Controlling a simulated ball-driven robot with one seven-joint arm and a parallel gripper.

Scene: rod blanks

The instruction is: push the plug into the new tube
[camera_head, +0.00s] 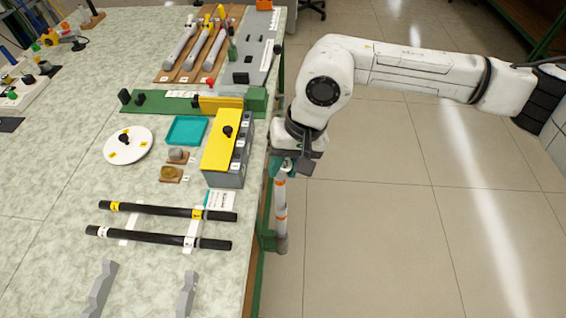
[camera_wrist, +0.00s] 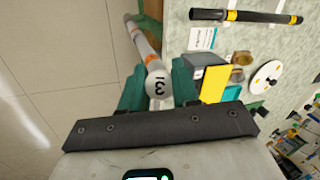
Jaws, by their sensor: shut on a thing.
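My gripper (camera_head: 284,166) is beyond the right edge of the table, pointing down. Its teal fingers (camera_wrist: 159,88) are shut on a pale grey tube (camera_head: 281,215) with orange bands, which hangs upright beside the table edge. In the wrist view the tube's near end (camera_wrist: 158,84) carries a black mark like "3" and sits between the fingers. A grey round piece (camera_head: 178,155) and an amber round piece (camera_head: 171,173) stand on small brown pads on the table. I cannot tell which, if either, is the plug.
A grey box with a yellow lid (camera_head: 220,138) stands near the table edge, beside a teal tray (camera_head: 186,130) and white disc (camera_head: 127,145). Two black rods (camera_head: 165,210) lie in front. Several tubes lie on a brown board (camera_head: 200,45) behind.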

